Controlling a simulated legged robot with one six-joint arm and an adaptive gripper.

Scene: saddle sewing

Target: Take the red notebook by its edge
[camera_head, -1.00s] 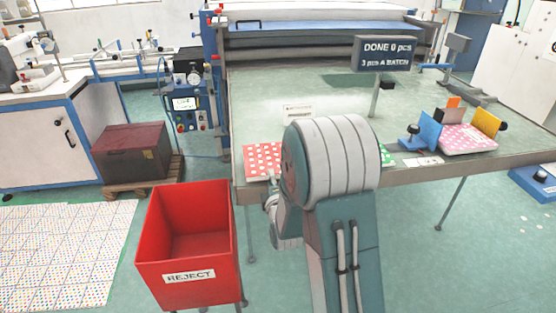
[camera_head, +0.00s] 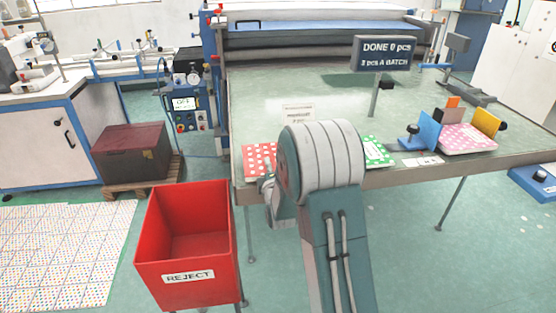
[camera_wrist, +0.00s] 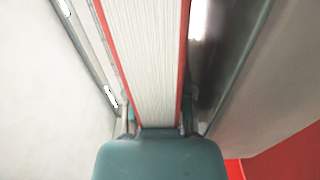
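The red notebook (camera_head: 259,157) with white dots lies at the table's front left edge in the head view, partly hidden by my arm. In the wrist view its white page block (camera_wrist: 150,60) runs between two red cover edges down to my gripper. My gripper (camera_wrist: 158,112) shows a finger on each side of the notebook, close to the covers, with narrow gaps that suggest it is open. Firm contact cannot be made out. In the head view the gripper is mostly hidden behind my arm, near the table edge.
A green dotted notebook (camera_head: 378,152) lies right of my arm. A pink notebook (camera_head: 468,139) sits among blue and yellow stops farther right. The red REJECT bin (camera_head: 160,255) stands below left of the table (camera_head: 330,105). A sign (camera_head: 385,53) stands on the table.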

